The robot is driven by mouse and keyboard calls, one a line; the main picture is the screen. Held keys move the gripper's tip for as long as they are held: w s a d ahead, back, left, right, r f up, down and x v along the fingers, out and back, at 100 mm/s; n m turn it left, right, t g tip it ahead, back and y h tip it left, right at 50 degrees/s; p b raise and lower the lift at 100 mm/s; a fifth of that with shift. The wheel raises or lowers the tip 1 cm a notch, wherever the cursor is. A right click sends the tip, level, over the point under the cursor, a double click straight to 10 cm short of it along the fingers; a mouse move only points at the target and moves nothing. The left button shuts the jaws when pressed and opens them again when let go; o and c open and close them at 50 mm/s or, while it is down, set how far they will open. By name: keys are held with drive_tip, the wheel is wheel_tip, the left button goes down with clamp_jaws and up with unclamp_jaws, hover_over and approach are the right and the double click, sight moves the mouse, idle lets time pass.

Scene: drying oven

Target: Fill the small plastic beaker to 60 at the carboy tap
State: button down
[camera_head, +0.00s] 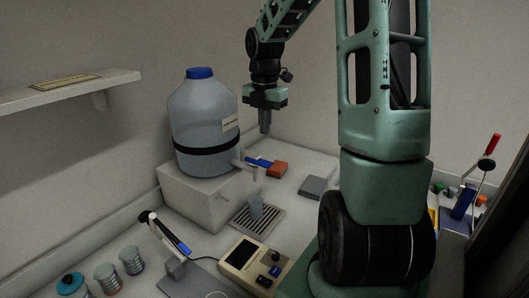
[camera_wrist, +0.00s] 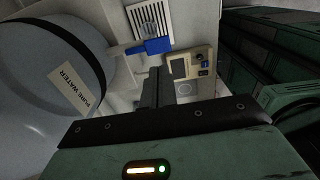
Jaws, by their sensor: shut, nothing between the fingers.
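The carboy (camera_head: 203,125), a large translucent bottle with a blue cap and black band, stands on a white block. It also shows in the wrist view (camera_wrist: 35,75), labelled "PURE WATER". Its tap has a blue lever (camera_head: 258,162), also in the wrist view (camera_wrist: 153,46). The small plastic beaker (camera_head: 256,208) stands upright on the slatted drip tray (camera_head: 270,222) below the tap; its level is too small to read. My gripper (camera_head: 265,130) is shut and empty, above and right of the tap.
A beige instrument with a display (camera_head: 243,256) stands in front of the tray. A stand with a blue-black tool (camera_head: 165,235) and several jars (camera_head: 106,276) are at front left. An orange block (camera_head: 278,169) and a grey slab (camera_head: 316,187) lie behind. A shelf (camera_head: 70,92) juts out left.

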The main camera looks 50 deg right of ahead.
sight(265, 162)
wheel_tip(265, 162, down, 9)
drive_tip(key=shift+f+p, duration=0.15)
drive_tip(key=shift+p, duration=0.5)
